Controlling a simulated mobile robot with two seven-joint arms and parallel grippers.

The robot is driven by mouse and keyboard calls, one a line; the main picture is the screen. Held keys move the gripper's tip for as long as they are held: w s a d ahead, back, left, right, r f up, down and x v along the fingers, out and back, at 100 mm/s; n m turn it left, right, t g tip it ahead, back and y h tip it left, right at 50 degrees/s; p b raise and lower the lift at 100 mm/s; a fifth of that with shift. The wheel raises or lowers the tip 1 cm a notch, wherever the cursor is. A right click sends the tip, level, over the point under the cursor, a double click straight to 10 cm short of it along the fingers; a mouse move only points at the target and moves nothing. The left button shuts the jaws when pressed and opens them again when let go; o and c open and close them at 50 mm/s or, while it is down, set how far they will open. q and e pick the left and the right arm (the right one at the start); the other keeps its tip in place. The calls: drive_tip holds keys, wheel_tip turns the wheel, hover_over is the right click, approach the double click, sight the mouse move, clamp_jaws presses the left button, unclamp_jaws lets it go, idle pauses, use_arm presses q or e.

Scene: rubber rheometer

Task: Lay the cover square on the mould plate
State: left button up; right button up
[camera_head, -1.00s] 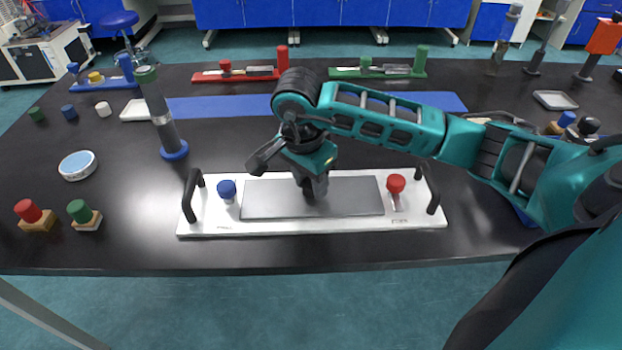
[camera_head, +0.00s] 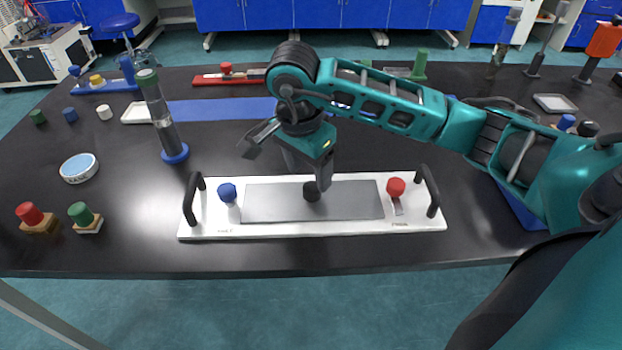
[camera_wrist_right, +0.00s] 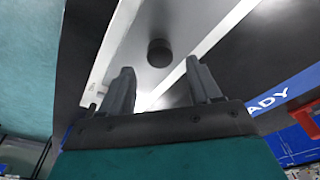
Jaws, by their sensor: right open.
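The cover is a grey rectangular plate (camera_head: 270,203) with a round black knob (camera_head: 312,191) at its middle. It lies on the white mould plate (camera_head: 300,230) between the blue knob and the red knob, and looks about parallel to its long edges. My right gripper (camera_head: 310,172) is open and empty just above the black knob. The right wrist view shows the knob (camera_wrist_right: 160,53) beyond my parted fingers (camera_wrist_right: 160,80), clear of both. My left gripper is in neither view.
The mould plate has a blue knob (camera_head: 227,192), a red knob (camera_head: 396,187) and black end handles (camera_head: 191,198). A tall grey cylinder (camera_head: 162,118) on a blue base stands behind left. The bench in front of the plate is clear.

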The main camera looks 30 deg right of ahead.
use_arm(q)
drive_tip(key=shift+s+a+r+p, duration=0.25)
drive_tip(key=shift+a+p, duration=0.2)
drive_tip(key=shift+p, duration=0.2)
use_arm(e)
wheel_tip(320, 180, up, 8)
drive_tip(key=a, duration=0.1)
drive_tip(key=shift+s+f, duration=0.15)
drive_tip(key=shift+f, duration=0.1)
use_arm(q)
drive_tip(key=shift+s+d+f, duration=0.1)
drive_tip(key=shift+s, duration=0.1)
use_arm(e)
drive_tip(key=shift+s+f, duration=0.1)
